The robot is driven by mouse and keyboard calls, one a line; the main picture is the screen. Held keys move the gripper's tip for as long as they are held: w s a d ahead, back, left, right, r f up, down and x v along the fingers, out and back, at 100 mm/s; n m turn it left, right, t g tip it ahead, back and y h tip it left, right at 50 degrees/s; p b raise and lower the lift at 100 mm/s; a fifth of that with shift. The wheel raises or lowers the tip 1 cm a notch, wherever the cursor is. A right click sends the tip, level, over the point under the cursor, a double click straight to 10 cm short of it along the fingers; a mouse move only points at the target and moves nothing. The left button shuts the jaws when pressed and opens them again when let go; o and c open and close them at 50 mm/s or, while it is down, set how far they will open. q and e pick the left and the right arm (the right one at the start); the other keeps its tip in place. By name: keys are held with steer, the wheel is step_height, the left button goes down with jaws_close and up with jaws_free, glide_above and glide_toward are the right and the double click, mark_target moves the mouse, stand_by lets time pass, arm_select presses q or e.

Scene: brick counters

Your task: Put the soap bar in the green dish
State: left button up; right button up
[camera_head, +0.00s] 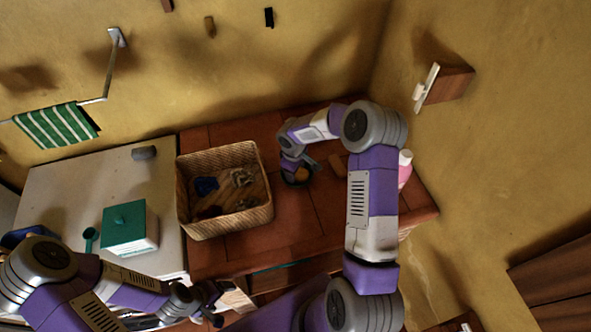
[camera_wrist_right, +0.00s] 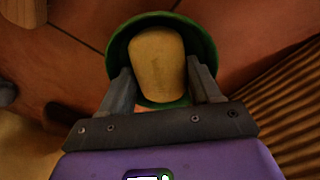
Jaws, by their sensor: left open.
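The soap bar (camera_wrist_right: 158,62) is pale yellow and lies between the fingers of my right gripper (camera_wrist_right: 160,72) in the right wrist view. The green dish (camera_wrist_right: 202,36) is round and surrounds the soap in that view; I cannot tell whether the soap rests on its bottom or is just above it. The fingers are close to both sides of the soap; contact is unclear. In the head view the soap (camera_head: 301,174) shows small under my right gripper (camera_head: 293,166), with the dish mostly hidden. My left gripper (camera_head: 220,304) is open and empty at the counter front.
A wicker basket (camera_head: 224,234) with small items stands left of the dish. A teal box (camera_head: 124,226) and a grey object (camera_head: 144,153) are on the white counter. A pink bottle (camera_head: 405,170) stands behind my right arm. Red counter in front of the dish is clear.

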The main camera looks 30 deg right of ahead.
step_height(320, 180, up, 12)
steer(key=a+p, duration=0.1)
steer(key=shift+s, duration=0.35)
steer(key=shift+r, duration=0.1)
stand_by(0.5)
